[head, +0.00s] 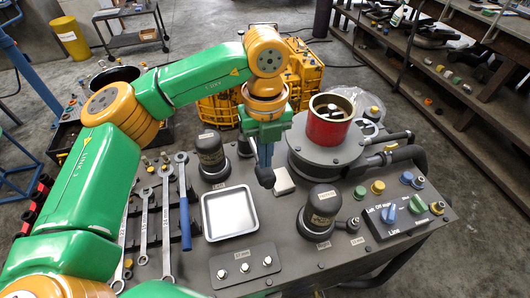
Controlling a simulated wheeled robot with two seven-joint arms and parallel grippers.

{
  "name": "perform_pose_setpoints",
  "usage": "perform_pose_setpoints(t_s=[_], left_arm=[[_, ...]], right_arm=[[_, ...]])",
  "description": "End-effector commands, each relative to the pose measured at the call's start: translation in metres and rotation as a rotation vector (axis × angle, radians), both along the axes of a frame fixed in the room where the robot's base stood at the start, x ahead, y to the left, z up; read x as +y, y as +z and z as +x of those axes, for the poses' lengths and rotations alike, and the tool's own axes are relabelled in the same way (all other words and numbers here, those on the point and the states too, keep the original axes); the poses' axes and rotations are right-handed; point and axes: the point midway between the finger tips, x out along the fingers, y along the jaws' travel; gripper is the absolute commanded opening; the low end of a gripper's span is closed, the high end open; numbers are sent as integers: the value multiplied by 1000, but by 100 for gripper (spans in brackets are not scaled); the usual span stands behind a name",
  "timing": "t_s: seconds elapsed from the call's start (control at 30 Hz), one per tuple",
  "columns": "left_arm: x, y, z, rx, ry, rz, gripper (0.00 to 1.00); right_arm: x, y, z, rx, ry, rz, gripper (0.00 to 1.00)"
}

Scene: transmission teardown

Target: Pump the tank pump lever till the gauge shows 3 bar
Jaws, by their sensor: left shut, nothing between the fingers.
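My left arm comes in from the left, and my left gripper (265,160) points down over the bench, shut and empty. A dark rounded knob (266,177) shows right at its fingertips; I cannot tell whether they touch or whether it is the pump lever's end. A round grey tank-like housing (308,152) with a red can (329,128) on top stands to the right of the gripper. Dark pipes or handles run from its right side. I cannot make out a gauge face or a reading. My right gripper is not in view.
A square metal tray (229,213) lies in front of the gripper. Dark labelled cylinders stand behind the tray (211,153) and right of it (321,208). Wrenches (166,215) lie left, a control box with knobs (400,218) right.

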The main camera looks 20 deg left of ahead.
Motion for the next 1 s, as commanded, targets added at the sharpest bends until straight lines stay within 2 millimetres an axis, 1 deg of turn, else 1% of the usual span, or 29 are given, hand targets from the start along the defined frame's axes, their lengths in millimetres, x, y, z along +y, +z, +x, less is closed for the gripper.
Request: perform_pose_setpoints(t_s=[0.17,0.27,1.0], left_arm=[[0,1,0,0,-1,0,0],[0,-3,0,0,-1,0,0],[0,-71,0,0,0,0,0]], right_arm=[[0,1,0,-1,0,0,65],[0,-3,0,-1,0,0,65],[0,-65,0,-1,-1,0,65]])
